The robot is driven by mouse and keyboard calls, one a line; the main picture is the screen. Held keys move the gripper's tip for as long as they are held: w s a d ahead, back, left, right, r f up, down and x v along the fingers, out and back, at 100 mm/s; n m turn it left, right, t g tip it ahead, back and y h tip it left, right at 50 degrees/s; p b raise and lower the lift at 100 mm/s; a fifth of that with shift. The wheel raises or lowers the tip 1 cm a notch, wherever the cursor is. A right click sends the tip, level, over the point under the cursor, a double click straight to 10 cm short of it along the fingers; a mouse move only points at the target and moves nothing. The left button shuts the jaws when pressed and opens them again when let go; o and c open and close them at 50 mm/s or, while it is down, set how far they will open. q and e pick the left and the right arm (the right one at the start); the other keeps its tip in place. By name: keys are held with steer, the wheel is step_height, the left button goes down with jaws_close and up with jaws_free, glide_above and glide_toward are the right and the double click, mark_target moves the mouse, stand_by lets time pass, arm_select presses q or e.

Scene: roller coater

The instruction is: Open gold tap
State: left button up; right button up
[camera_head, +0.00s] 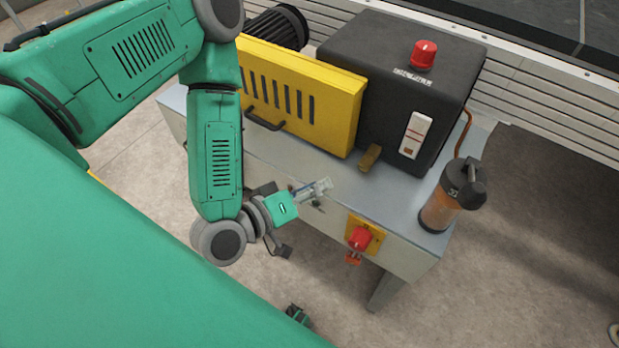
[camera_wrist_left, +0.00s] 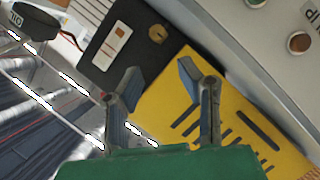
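The gold tap (camera_head: 370,157) is a small brass-coloured piece at the foot of the black box's (camera_head: 375,90) front, beside the yellow guard. It also shows in the left wrist view (camera_wrist_left: 157,33), above the gap between my fingers. My left gripper (camera_head: 322,187) is over the front edge of the grey bench, below and left of the tap and apart from it. In the left wrist view its two fingers (camera_wrist_left: 160,70) stand spread with nothing between them.
The yellow slotted guard (camera_head: 330,105) with a dark handle stands left of the tap. A red knob (camera_head: 360,238) on a yellow plate juts from the bench (camera_head: 400,212) front. A black-topped oil bottle (camera_head: 440,208) and a copper pipe are at right. Bare bench lies before the tap.

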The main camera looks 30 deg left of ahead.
arm_select(q)
steer(key=shift+v, duration=0.85)
steer(key=shift+p, duration=0.4)
steer(key=shift+s, duration=0.1)
steer(key=v, duration=0.7)
steer(key=shift+s, duration=0.15)
